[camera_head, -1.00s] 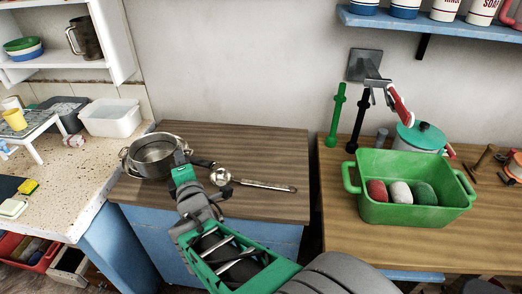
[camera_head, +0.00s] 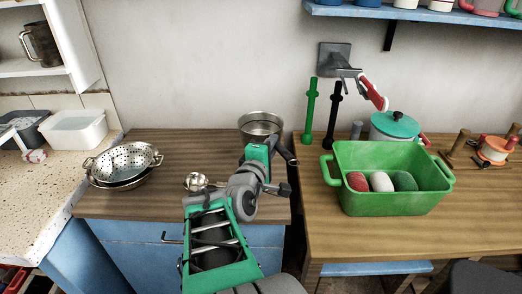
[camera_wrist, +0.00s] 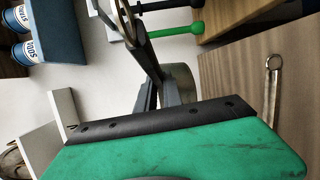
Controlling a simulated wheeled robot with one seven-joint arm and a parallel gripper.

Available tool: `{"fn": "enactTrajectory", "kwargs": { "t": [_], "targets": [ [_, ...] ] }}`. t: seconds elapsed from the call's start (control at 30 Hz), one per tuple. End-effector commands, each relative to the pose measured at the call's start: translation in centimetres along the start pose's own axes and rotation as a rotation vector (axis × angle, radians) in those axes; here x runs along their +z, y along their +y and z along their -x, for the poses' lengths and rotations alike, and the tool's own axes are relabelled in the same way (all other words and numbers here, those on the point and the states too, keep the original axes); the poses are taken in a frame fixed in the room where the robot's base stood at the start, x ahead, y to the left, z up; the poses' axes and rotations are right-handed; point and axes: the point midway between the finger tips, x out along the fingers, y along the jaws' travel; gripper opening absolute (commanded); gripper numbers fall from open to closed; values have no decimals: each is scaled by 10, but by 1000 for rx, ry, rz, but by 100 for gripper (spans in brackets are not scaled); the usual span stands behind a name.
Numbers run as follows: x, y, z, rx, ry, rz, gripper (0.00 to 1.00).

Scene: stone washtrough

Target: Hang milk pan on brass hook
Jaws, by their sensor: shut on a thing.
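The milk pan (camera_head: 261,124), a small round metal pan, is held up over the back right of the dark wooden counter in the head view. Its dark handle slants down to the right, partly hidden by my gripper (camera_head: 268,143). My gripper is shut on the pan's handle. In the wrist view, the pan's side (camera_wrist: 181,82) shows beyond my gripper (camera_wrist: 158,95), and a brass-coloured loop (camera_wrist: 125,22) shows at the upper left. I cannot make out a brass hook for certain. A grey wall plate (camera_head: 333,56) with a projecting arm is to the right of the pan, higher up.
A colander (camera_head: 128,158) rests in another pan on the counter's left. A ladle (camera_head: 197,182) lies behind my arm. Green and black upright rods (camera_head: 309,112), a green tub (camera_head: 386,200) and a teal-lidded pot (camera_head: 395,126) stand on the right table. A blue shelf (camera_head: 430,16) is above.

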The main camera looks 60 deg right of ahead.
Motion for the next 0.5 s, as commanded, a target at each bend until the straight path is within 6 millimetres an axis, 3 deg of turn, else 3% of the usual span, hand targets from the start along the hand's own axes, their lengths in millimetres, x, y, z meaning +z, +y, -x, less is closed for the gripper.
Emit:
{"fn": "enactTrajectory", "kwargs": {
  "t": [0.33,0.5],
  "targets": [
    [-35,-33,-88,-2,-1,3,0],
    [-49,-64,-117,-2,1,2,0]
  ]
}}
